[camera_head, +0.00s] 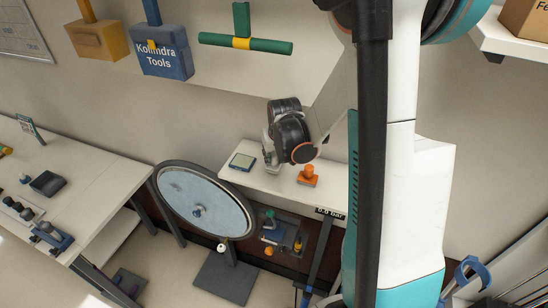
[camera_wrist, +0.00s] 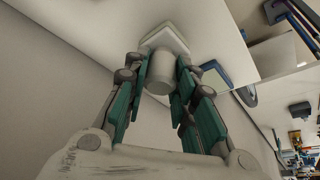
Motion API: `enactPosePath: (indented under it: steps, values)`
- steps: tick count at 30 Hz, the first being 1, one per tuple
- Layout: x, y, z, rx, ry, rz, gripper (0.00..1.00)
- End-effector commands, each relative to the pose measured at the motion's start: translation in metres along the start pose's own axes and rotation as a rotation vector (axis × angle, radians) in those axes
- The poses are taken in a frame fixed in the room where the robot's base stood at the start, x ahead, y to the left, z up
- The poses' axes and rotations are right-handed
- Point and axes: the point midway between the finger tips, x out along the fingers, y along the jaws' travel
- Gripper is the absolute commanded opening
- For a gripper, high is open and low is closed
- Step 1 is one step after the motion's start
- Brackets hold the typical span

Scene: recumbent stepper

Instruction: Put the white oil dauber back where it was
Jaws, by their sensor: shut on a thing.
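The white oil dauber (camera_wrist: 163,72) has a round white handle on a square white base. In the wrist view my gripper (camera_wrist: 158,62) is shut around its handle, with teal-padded fingers on both sides. The base points away from the palm, toward the white shelf. In the head view my gripper (camera_head: 268,148) is at the shelf's back, and only a pale bit of the dauber (camera_head: 272,168) shows beneath it. I cannot tell whether the base touches the shelf.
The small white shelf (camera_head: 250,181) also holds a dark-framed pale pad (camera_head: 242,161) left of my gripper and an orange dauber-like piece (camera_head: 308,175) to its right. A large round disc (camera_head: 180,190) stands below left. A long workbench (camera_head: 85,170) is farther left.

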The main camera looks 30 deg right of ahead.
Motion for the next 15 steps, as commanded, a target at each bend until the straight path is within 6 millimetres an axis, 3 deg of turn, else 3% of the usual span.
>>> enactPosePath:
  steps: [3,14,15]
  values:
    - [0.013,0.000,0.004,0.000,0.000,0.000,0.02]
    - [0.020,0.002,0.005,0.000,0.000,0.000,0.02]
    - [0.020,0.002,0.005,0.000,0.000,0.000,0.27]
